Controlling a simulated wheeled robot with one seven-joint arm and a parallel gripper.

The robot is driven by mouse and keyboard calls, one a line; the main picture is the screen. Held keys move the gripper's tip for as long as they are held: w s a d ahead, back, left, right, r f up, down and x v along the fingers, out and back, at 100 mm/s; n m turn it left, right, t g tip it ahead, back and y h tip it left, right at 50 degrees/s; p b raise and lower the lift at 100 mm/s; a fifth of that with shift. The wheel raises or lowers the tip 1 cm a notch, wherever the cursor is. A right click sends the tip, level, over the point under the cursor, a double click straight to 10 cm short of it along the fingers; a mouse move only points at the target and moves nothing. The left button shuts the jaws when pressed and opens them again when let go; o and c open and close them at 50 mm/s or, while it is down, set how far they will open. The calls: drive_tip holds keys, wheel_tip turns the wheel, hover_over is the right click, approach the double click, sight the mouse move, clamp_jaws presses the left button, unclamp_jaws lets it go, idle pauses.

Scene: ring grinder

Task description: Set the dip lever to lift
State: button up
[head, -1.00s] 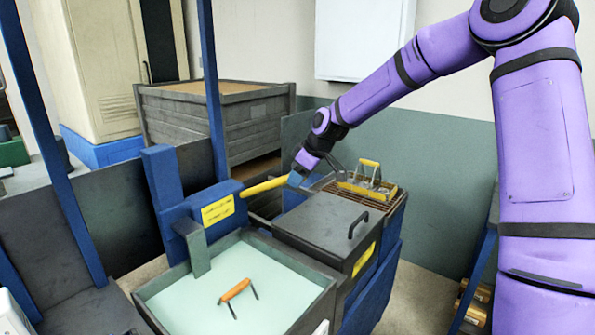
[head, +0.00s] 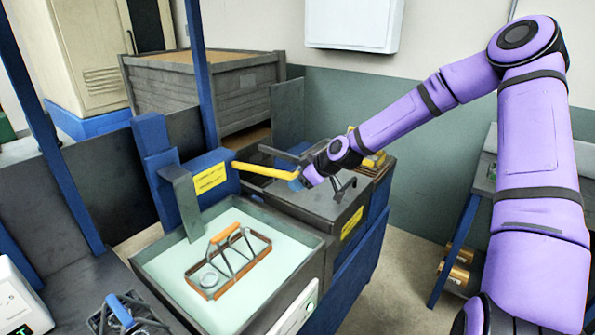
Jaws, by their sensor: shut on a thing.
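The dip lever (head: 262,171) is a yellow bar that sticks out to the right from a blue housing with a yellow label (head: 210,178). My gripper (head: 300,182) is at the bar's right end and shut on it; the fingertips are small and partly hidden by my wrist. The bar slopes slightly down to the right. A wire carrier (head: 229,262) with an orange handle shows with its whole orange-brown base frame and a ring in it, at or above the pale green liquid of the grey tank (head: 325,243).
A dark lidded box (head: 322,207) with a handle lies just under my gripper. A yellow-handled carrier behind it is partly hidden by my arm. A wooden crate (head: 205,95) stands behind. A blue-handled wire basket (head: 124,313) is at the front left.

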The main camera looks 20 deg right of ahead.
wheel_tip(320, 180, down, 8)
drive_tip(key=t+y, duration=0.1)
drive_tip(key=shift+f, duration=0.2)
idle(0.5)
drive_tip(key=shift+s+d, duration=0.1)
drive_tip(key=o, duration=1.2)
drive_tip(key=shift+o, duration=0.2)
drive_tip(key=v, duration=1)
drive_tip(key=shift+s+d, duration=0.2)
drive_tip(key=shift+s, duration=0.2)
drive_tip(key=shift+c, duration=0.2)
